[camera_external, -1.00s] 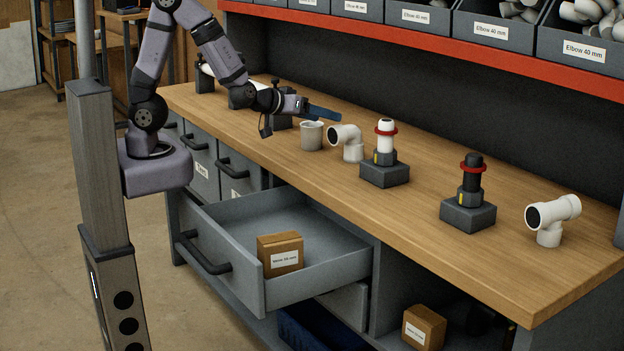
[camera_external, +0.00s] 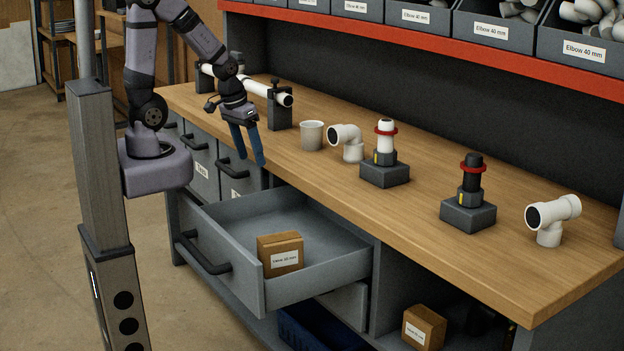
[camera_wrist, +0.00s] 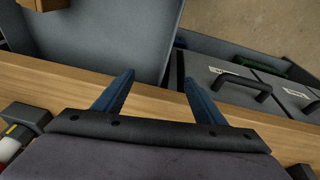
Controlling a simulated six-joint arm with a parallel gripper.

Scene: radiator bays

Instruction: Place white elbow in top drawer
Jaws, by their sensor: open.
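The white elbow (camera_external: 348,141) stands on the wooden bench, between a grey-white cup and the stand with the white fitting. The top drawer (camera_external: 230,262) is pulled out below the bench, with a cardboard box (camera_external: 280,254) inside. The drawer also shows in the wrist view (camera_wrist: 100,42). My gripper (camera_external: 249,158) is open and empty, pointing down near the bench's front edge, left of the elbow and apart from it. In the wrist view its two blue fingers (camera_wrist: 159,76) are spread over the edge. The elbow cannot be made out there.
The cup (camera_external: 312,136) is left of the elbow. A stand with a red-ringed white fitting (camera_external: 385,155), one with a black fitting (camera_external: 470,195) and a white tee (camera_external: 550,218) are to the right. A white pipe (camera_external: 258,88) lies on holders behind my gripper. Labelled bins line the red shelf.

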